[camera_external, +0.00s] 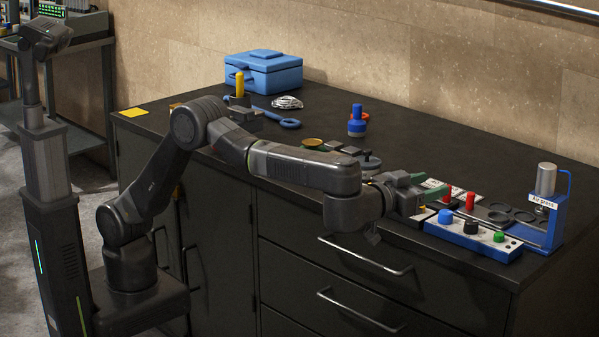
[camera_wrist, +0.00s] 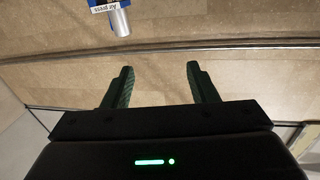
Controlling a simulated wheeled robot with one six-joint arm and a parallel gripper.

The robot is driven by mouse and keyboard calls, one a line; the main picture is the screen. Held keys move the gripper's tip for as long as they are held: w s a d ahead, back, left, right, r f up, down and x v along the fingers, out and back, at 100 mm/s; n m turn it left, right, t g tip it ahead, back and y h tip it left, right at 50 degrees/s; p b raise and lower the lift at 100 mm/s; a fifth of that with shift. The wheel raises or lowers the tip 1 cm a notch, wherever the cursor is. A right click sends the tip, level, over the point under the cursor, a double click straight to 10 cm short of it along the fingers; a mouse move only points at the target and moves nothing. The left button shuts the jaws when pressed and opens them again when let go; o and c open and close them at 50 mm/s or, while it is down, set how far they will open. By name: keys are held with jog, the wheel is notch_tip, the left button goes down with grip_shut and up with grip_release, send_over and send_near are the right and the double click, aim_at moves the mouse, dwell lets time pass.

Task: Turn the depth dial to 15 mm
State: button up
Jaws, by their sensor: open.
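The blue-and-white control panel (camera_external: 512,248) lies near the front right edge of the bench. It carries a blue knob (camera_external: 445,216), a black knob (camera_external: 471,227) and a green knob (camera_external: 499,236). I cannot tell which is the depth dial, and no scale is legible. The air press (camera_external: 552,226), a blue frame with a silver cylinder (camera_external: 546,179), stands right of the panel; it also shows upside down in the wrist view (camera_wrist: 120,22). My gripper (camera_external: 437,189) is open and empty, above and left of the panel. Its fingers (camera_wrist: 160,72) are apart with only wall between them.
Two red pegs (camera_external: 470,200) and dark round pieces (camera_external: 498,216) sit behind the panel. A blue toolbox (camera_external: 264,75), a blue wrench (camera_external: 290,122), a yellow-handled tool (camera_external: 239,84) and a blue stamp-like object (camera_external: 356,122) are further left. The back right of the bench (camera_external: 440,140) is clear.

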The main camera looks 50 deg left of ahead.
send_near(467, 227)
jog(key=w, duration=0.3)
jog(key=w+d+p, duration=0.1)
jog(key=w, duration=0.2)
jog(key=w+p, duration=0.1)
jog(key=w, duration=0.3)
jog(key=shift+d, duration=0.4)
jog(key=c, duration=1)
